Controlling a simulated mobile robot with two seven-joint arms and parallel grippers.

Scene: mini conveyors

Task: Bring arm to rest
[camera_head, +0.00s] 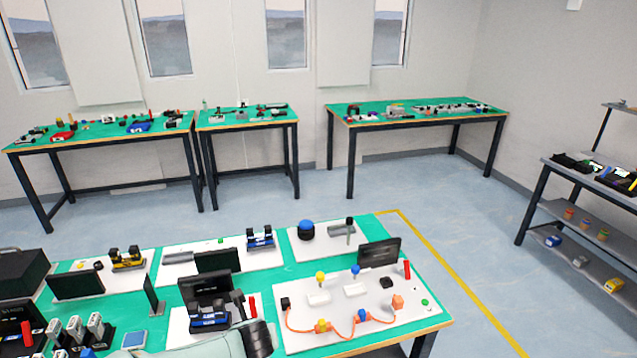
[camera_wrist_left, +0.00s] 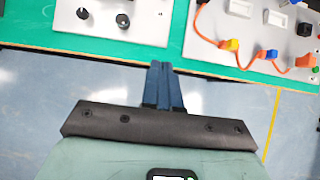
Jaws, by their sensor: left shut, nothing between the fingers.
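My left gripper (camera_wrist_left: 163,68) shows in the wrist view with its two blue fingers together and nothing between them. Its fingertips overlap the front edge of the green table (camera_wrist_left: 140,52) in that view, with floor showing beneath the fingers. In the head view, part of my pale left arm and its dark end show at the bottom, in front of the table; the fingers are not clearly seen there. My right gripper is in neither view.
The near green table (camera_head: 120,288) holds white boards with devices. A white panel (camera_head: 375,292) carries an orange cable with blue and yellow connectors. A dark monitor (camera_head: 379,252) stands behind it. Other tables stand along the far wall, a shelf at right. Floor between is clear.

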